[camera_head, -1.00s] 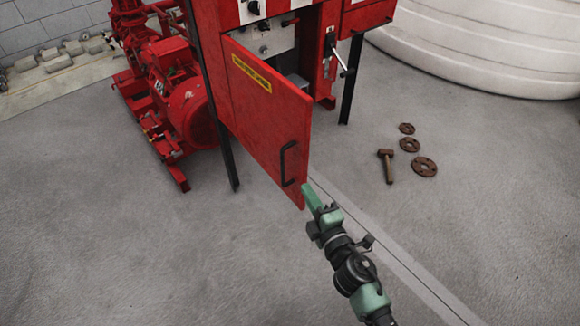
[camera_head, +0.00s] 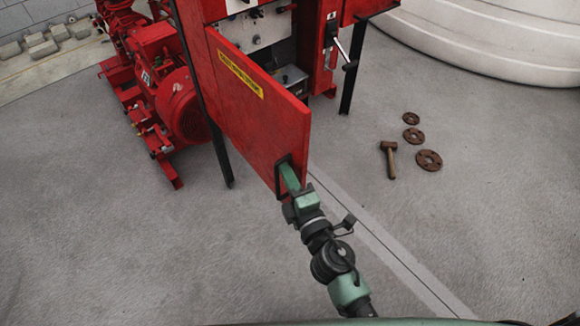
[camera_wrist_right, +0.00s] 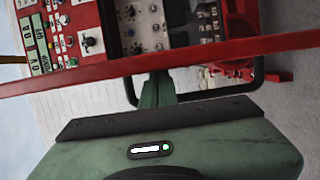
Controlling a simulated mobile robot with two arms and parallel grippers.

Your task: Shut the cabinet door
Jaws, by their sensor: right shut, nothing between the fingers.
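The red cabinet door (camera_head: 250,105) stands open, swung out toward me, with a yellow label near its top. Its black handle (camera_head: 279,180) is near the free edge. My right gripper (camera_head: 290,178) is shut and empty, its green fingers at the handle, overlapping it from the front. In the right wrist view the fingers (camera_wrist_right: 157,90) reach up between the sides of the handle (camera_wrist_right: 259,70), close to the door's edge (camera_wrist_right: 150,62). I cannot tell whether they touch it. The red cabinet (camera_head: 310,50) shows its inner panel behind the door. My left gripper is not in view.
A red pump motor (camera_head: 180,105) stands left of the cabinet on the floor. A hammer (camera_head: 388,160) and rusty flanges (camera_head: 429,160) lie on the floor at right. A large white tank (camera_head: 490,40) is at the back right. The front floor is clear.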

